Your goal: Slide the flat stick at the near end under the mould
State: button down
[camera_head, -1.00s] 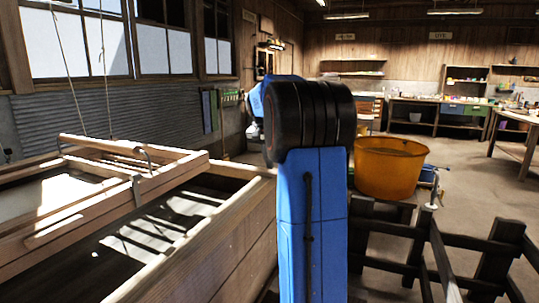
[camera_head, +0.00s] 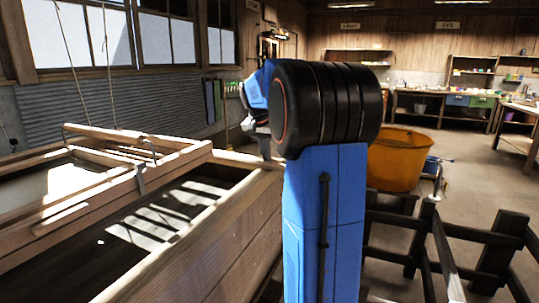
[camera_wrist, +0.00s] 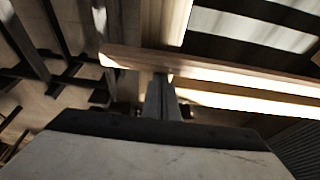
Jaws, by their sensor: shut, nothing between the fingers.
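The mould (camera_head: 140,172) is a pale wooden frame with metal brackets, hanging from cords over the wooden vat (camera_head: 165,262) at left in the head view. In the wrist view a flat wooden bar (camera_wrist: 225,72) crosses above the vat's edge, its left end sticking out past it; it looks like the stick, but I cannot be sure. My gripper (camera_wrist: 160,80) is shut and empty, its fingertips at the bar's near side; I cannot tell whether they touch it. The mould is not clearly identifiable in the wrist view.
Dark water with bright window reflections fills the vat. An orange tub (camera_head: 398,160) stands right of my arm. A dark wooden rail frame (camera_head: 485,240) is at the lower right. Open floor lies behind it, with benches (camera_head: 450,108) at the back wall.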

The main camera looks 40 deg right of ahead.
jog(key=s+a, duration=0.2)
jog(key=a, duration=0.2)
jog(key=s+a, duration=0.1)
jog(key=a, duration=0.4)
jog(key=s+a, duration=0.2)
jog(key=a, duration=0.3)
jog(key=shift+s, duration=0.35)
jog(key=shift+s+a, duration=0.25)
jog(key=shift+a, duration=0.1)
jog(key=shift+a+f, duration=0.1)
jog(key=shift+f, duration=0.05)
jog(key=d, duration=0.1)
jog(key=w+d, duration=0.1)
jog(key=d, duration=0.2)
jog(key=shift+w, duration=0.4)
jog(key=v, duration=1)
jog(key=shift+s+d, duration=0.1)
jog(key=shift+d, duration=0.05)
